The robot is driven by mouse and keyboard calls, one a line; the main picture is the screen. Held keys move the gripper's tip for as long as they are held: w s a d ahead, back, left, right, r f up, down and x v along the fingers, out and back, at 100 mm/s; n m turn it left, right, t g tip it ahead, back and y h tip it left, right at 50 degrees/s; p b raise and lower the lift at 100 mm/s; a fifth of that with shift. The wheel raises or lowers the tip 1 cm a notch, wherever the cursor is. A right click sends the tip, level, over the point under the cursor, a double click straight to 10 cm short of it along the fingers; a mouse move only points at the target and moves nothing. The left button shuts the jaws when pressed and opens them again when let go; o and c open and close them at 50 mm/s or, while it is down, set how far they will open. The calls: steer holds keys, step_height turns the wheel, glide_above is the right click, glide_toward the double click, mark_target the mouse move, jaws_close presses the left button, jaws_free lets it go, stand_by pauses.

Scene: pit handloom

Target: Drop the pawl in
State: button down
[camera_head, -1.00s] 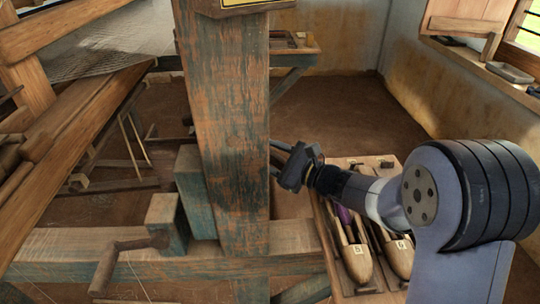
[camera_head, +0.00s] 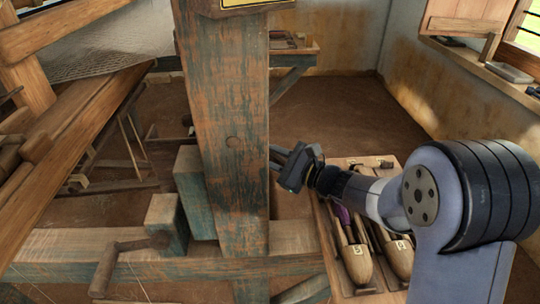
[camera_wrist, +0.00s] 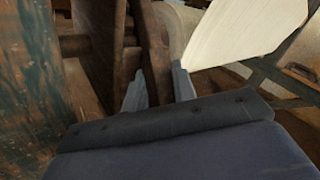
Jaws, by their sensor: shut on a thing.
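My gripper (camera_head: 282,163) is just right of the big upright post, and the post hides part of its fingers in the head view. In the wrist view, my gripper (camera_wrist: 160,88) has its two grey fingers on either side of a dark wooden bar (camera_wrist: 152,50), shut on it. The bar looks like the pawl, and it slopes up and away from the fingers. Its far end runs in among other dark wooden parts. I cannot tell whether it touches a toothed wheel; none shows clearly in either view.
The weathered post (camera_head: 232,130) stands close to my gripper's left. A wooden crank handle (camera_head: 118,262) sits on the lower beam. A tray with numbered shuttles (camera_head: 355,255) lies below my arm. A pale roll or cloth (camera_wrist: 245,30) is close ahead. Open floor lies behind, right.

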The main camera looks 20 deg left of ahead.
steer(key=r+h+p, duration=0.1)
steer(key=r+p, duration=0.1)
steer(key=d+r+n+h+p, duration=0.1)
steer(key=p, duration=0.1)
steer(key=w+d+r+n+h+p, duration=0.1)
steer(key=r+p, duration=0.1)
steer(key=shift+w+d+r, duration=0.1)
steer(key=shift+r, duration=0.25)
steer(key=shift+w+d+r+n+h+p, duration=0.1)
steer(key=shift+d+r+n+h+p, duration=0.05)
steer(key=shift+r+n+h+p, duration=0.35)
steer(key=shift+f, duration=0.1)
steer(key=c, duration=1.2)
jaws_free()
steer(key=shift+o, duration=0.2)
steer(key=v, duration=1)
steer(key=shift+d, duration=0.4)
